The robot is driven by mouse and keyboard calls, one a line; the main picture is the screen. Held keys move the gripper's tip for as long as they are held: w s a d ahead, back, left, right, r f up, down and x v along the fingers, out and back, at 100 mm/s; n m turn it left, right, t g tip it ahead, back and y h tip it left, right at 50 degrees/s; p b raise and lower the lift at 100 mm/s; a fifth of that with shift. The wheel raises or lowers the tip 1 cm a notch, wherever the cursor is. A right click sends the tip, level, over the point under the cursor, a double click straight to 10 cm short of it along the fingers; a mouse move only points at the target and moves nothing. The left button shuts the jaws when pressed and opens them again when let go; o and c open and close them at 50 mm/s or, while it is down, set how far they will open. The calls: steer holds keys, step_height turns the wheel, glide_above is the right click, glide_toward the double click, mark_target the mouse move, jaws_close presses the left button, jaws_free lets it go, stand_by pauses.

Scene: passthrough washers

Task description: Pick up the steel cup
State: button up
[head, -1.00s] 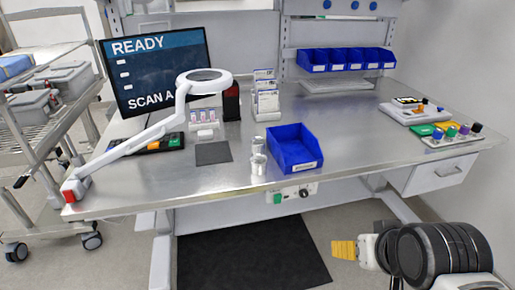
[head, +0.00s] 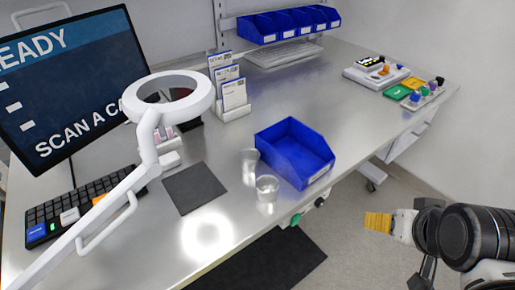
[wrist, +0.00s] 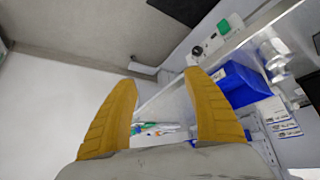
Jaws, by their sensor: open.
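Two small shiny cups stand upright on the steel bench, left of the blue bin. The front cup (head: 267,188) is near the bench's front edge, and the back cup (head: 250,167) is just behind it. Both look silvery or clear, and I cannot tell for sure which is the steel cup. My gripper (head: 378,222) is off the bench's front edge to the right of the cups, well apart from them. In the wrist view its yellow fingers (wrist: 162,82) are spread open with nothing between them. Shiny cup shapes (wrist: 273,56) show at that view's right, beside the bin.
The blue bin (head: 295,152) stands right beside the cups. A white magnifier lamp (head: 172,98) arches over the bench's left side, near a dark mat (head: 194,188) and keyboard (head: 75,208). The monitor (head: 68,85) stands behind. The bench's right middle is clear.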

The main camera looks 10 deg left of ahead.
steer(key=w+a, duration=0.1)
steer(key=a, duration=0.1)
steer(key=t+p, duration=0.2)
steer(key=t, duration=0.4)
glide_toward(252, 153)
steer(key=shift+w+f+b, duration=0.15)
steer(key=shift+w+b, duration=0.75)
steer(key=shift+w, duration=0.05)
steer(key=b+x, duration=0.1)
steer(key=x, duration=0.1)
steer(key=b+x, duration=0.1)
steer(key=x, duration=0.1)
steer(key=shift+w+f+b, duration=0.2)
steer(key=shift+f+b, duration=0.15)
steer(key=shift+f, duration=0.2)
steer(key=shift+w, duration=0.45)
steer(key=c, duration=0.8)
